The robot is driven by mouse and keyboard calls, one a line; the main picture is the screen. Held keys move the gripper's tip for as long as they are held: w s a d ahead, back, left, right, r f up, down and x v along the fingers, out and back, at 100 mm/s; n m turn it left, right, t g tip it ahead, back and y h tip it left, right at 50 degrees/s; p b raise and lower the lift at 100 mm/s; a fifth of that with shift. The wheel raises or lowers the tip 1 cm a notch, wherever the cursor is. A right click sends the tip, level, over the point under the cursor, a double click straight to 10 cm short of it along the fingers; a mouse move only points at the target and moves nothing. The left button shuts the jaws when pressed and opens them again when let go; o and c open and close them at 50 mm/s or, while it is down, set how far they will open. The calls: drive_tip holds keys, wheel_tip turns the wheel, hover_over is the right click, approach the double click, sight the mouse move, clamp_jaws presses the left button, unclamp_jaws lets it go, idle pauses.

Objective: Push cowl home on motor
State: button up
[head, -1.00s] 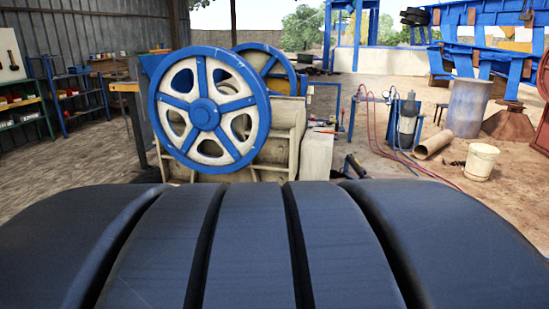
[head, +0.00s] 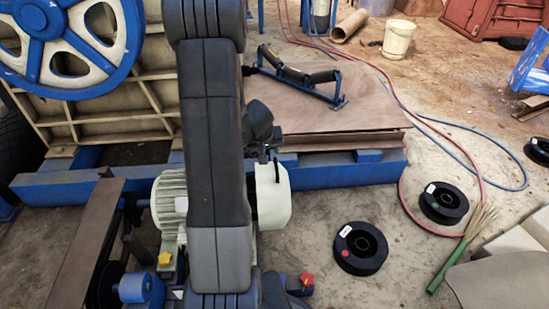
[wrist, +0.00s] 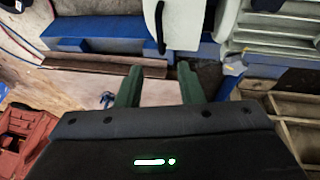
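The motor (head: 172,205) is a pale grey-green ribbed body, partly hidden behind my arm in the head view. It also shows at the upper right in the wrist view (wrist: 275,30). The cowl (head: 273,197) is a smooth cream cap right of my arm, with a dark handle on it. In the wrist view the cowl (wrist: 182,25) stands left of the motor with a dark gap between them. My gripper (wrist: 159,72) has two green fingers, apart and empty, pointing toward the cowl's handle (wrist: 159,27). In the head view my gripper (head: 268,152) is small, just above the cowl.
A blue beam (head: 340,175) runs behind the motor, with a wooden board (head: 330,115) and a roller frame (head: 300,78) beyond. The flywheel (head: 70,45) stands at left. Black spools (head: 361,248), hoses and a broom (head: 465,245) lie on the floor at right.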

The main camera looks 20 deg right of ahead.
sight(276, 165)
drive_tip(key=b+x, duration=0.2)
drive_tip(key=x, duration=0.3)
drive_tip(key=b+x, duration=0.1)
drive_tip(key=x, duration=0.4)
drive_tip(key=b+x, duration=0.2)
drive_tip(key=x, duration=0.2)
drive_tip(key=shift+w+d+f+b, duration=0.15)
drive_tip(key=shift+w+f+b, duration=0.15)
drive_tip(key=shift+w, duration=0.1)
clamp_jaws()
